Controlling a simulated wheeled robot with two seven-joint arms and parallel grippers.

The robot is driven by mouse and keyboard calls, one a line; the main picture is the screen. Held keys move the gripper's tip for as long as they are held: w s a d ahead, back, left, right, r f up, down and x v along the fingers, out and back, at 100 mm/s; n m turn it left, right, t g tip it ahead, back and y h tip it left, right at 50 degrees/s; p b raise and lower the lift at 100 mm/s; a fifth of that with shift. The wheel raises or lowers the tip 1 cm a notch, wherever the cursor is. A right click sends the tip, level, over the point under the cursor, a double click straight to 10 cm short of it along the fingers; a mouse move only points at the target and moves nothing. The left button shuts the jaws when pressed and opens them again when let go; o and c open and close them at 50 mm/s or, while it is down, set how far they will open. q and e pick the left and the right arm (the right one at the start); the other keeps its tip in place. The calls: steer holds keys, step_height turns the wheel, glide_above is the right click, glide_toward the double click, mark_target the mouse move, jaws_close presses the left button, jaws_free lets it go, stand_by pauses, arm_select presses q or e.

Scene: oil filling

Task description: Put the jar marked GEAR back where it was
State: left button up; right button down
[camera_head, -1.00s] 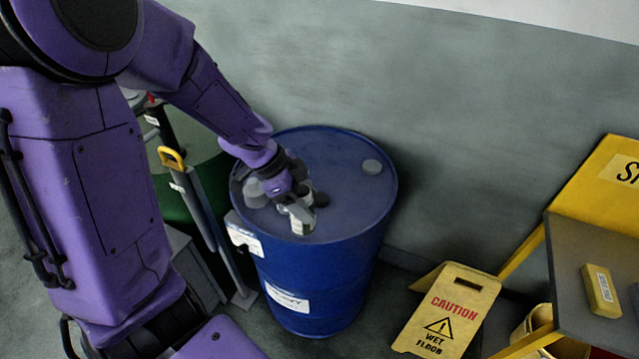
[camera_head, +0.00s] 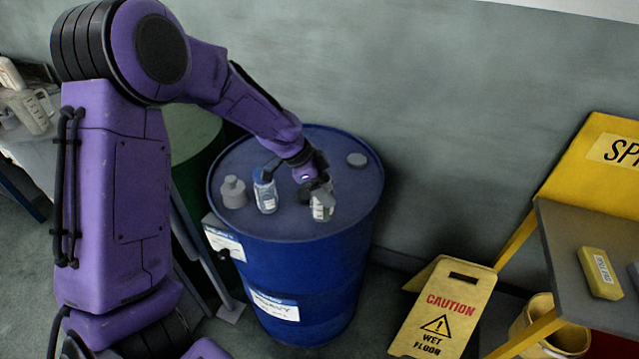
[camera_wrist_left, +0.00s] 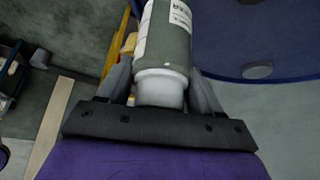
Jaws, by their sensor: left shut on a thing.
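My left gripper (camera_head: 321,188) is shut on a jar (camera_head: 321,208) over the right-hand part of the blue drum's top (camera_head: 300,226). In the left wrist view the jar (camera_wrist_left: 165,55) sits between the two fingers, with a dark grey-green body, a pale neck and a white label whose print I cannot read. I cannot tell whether its base touches the drum. A second jar (camera_head: 266,194) with a blue lid and white label stands on the drum to the left. My right gripper is not in view.
A grey knobbed vessel (camera_head: 233,194) stands at the drum's left, and a low round cap (camera_head: 357,160) sits at its back right. A yellow wet floor sign (camera_head: 444,308) and a yellow-framed stand (camera_head: 570,262) are to the right. A green drum (camera_head: 197,170) is behind on the left.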

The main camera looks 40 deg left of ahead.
arm_select(q)
steer(key=shift+w+f, duration=0.1)
steer(key=shift+f, duration=1.55)
steer(key=shift+f, duration=0.1)
steer(key=o, duration=1.2)
steer(key=shift+r, duration=0.2)
steer(key=b+v, duration=0.1)
steer(key=v, duration=1.1)
